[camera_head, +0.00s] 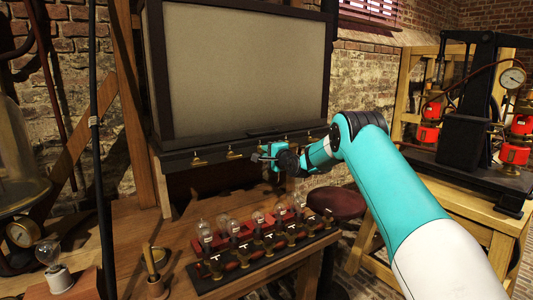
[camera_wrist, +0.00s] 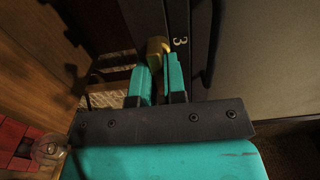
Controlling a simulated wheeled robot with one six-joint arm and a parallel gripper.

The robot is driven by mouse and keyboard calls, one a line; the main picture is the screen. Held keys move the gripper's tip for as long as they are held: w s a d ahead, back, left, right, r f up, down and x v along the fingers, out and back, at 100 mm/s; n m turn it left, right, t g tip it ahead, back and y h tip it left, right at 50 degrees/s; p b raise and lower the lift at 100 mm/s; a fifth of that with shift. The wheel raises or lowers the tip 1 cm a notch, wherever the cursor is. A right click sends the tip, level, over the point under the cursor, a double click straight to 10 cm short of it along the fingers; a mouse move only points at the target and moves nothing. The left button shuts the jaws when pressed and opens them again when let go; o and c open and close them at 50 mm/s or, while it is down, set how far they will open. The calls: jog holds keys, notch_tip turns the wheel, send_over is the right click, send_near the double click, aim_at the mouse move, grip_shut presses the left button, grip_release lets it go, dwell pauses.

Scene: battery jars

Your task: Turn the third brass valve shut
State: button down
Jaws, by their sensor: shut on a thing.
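The brass valves sit in a row on the black ledge (camera_head: 215,158) under the large grey panel. The first valve (camera_head: 198,161) and second valve (camera_head: 232,154) show at the left in the head view. In the wrist view, the third valve (camera_wrist: 156,46) is a brass piece beside a white "3" on the dark ledge. My gripper (camera_wrist: 159,72) has its two teal fingers shut on this valve. In the head view my gripper (camera_head: 267,152) is at the ledge and hides most of the third valve. How far the valve is turned cannot be told.
A rack of glass bulbs (camera_head: 258,218) stands on the wooden bench below my gripper. A dark red round stool seat (camera_head: 337,202) is to its right.

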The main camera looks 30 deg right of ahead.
dwell(0.4)
jog(key=c, duration=1.2)
grip_release()
jog(key=shift+s, duration=0.15)
jog(key=s+b, duration=0.2)
jog(key=s, duration=0.3)
jog(key=s+b, duration=0.1)
jog(key=s, duration=0.5)
jog(key=s+b, duration=0.2)
jog(key=s, duration=0.4)
jog(key=shift+d+b, duration=0.3)
jog(key=shift+b, duration=0.05)
